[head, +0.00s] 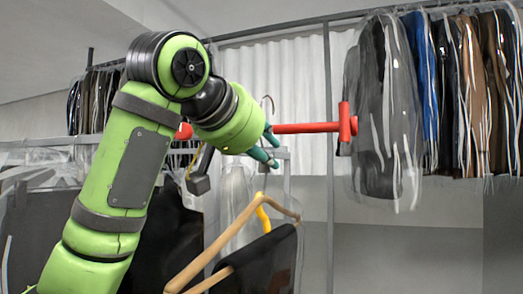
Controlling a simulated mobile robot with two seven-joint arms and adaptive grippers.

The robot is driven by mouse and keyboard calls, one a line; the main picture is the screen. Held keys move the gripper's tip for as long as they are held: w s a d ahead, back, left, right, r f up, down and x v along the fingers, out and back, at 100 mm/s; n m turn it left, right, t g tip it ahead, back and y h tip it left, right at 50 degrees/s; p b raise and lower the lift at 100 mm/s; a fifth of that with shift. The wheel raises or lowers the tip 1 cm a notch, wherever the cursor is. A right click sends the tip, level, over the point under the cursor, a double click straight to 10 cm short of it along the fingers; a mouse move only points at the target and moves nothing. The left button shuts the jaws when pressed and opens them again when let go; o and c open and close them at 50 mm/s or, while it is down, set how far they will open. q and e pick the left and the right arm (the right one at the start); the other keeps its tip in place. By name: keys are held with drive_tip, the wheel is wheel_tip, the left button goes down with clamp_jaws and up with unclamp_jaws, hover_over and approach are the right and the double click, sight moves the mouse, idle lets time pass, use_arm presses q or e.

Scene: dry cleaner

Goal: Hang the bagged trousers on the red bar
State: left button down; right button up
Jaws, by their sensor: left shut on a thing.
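The red bar (305,128) runs level across the middle, with an upright red end piece at its right end. My left gripper (268,152) is just below the bar, its teal fingertips shut on the hanger of the bagged trousers. A thin metal hook (267,103) rises above the fingers beside the bar; I cannot tell whether it is over the bar. The wooden hanger (222,242) slants below the gripper, with the dark bagged trousers (265,268) folded over it in clear plastic. The hanger's neck is partly hidden by the fingers. My right gripper is not in view.
Bagged garments (385,110) hang close to the bar's right end, with more along the upper rail (290,25). A grey upright post (329,220) stands behind the bar. Dark bagged clothes (45,225) hang at lower left. The lower right is clear.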

use_arm(q)
drive_tip(key=shift+w+d+r, duration=0.1)
drive_tip(key=shift+w+d, duration=0.15)
drive_tip(key=shift+w, duration=0.5)
drive_tip(key=shift+w+d+f, duration=0.1)
drive_tip(key=shift+w+d, duration=0.15)
drive_tip(key=shift+w, duration=0.55)
drive_tip(key=shift+w+d+r, duration=0.1)
drive_tip(key=shift+w+d, duration=0.15)
drive_tip(key=shift+w, duration=0.5)
drive_tip(key=shift+f+b, duration=1.4)
drive_tip(key=shift+f, duration=0.25)
drive_tip(key=shift+f, duration=0.15)
drive_tip(key=c, duration=0.9)
unclamp_jaws()
drive_tip(key=shift+f, duration=0.1)
